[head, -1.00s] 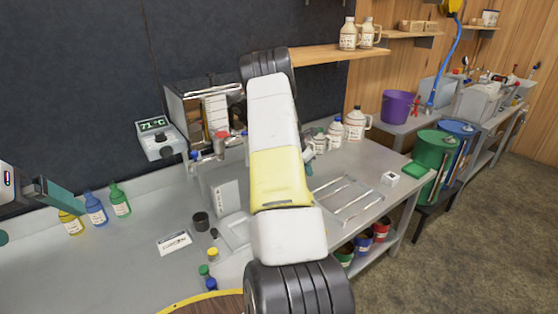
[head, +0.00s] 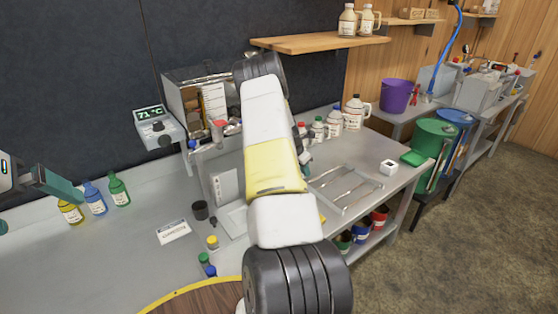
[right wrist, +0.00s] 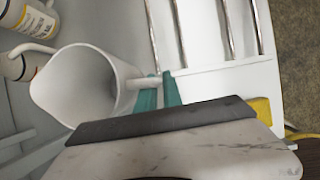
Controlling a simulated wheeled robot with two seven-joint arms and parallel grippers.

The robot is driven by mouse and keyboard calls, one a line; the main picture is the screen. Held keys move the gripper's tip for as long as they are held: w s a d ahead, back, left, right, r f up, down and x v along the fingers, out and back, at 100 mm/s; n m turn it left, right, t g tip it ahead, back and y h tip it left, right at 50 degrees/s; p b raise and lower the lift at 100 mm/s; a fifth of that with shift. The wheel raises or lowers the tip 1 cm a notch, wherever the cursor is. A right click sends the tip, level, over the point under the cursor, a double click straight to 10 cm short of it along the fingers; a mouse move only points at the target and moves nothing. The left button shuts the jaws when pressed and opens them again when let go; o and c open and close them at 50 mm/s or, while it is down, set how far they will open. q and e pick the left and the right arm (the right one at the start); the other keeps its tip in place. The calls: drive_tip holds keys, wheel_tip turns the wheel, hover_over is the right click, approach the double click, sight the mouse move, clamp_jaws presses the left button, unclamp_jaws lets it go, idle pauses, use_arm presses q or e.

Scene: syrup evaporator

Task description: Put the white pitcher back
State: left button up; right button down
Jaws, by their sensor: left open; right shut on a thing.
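The white pitcher (right wrist: 82,85) shows in the right wrist view with its open mouth toward the camera, so it looks tilted there. My right gripper (right wrist: 160,92) is shut on its handle (right wrist: 143,82), with a teal finger on each side. In the head view my right arm hides the pitcher, and only a bit of teal finger of my right gripper (head: 305,157) shows beside the arm. My left gripper (head: 42,207) is open and empty at the left edge of the head view, above the bench near small coloured bottles.
A metal rod rack (head: 347,190) lies on the bench (head: 395,165) right of my arm. Labelled jugs (head: 354,112) stand behind it; two labelled containers (right wrist: 28,66) are close to the pitcher. A wooden shelf (head: 315,43) hangs above.

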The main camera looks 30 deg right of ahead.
drive_tip(key=shift+f, duration=0.45)
drive_tip(key=c, duration=1.4)
unclamp_jaws()
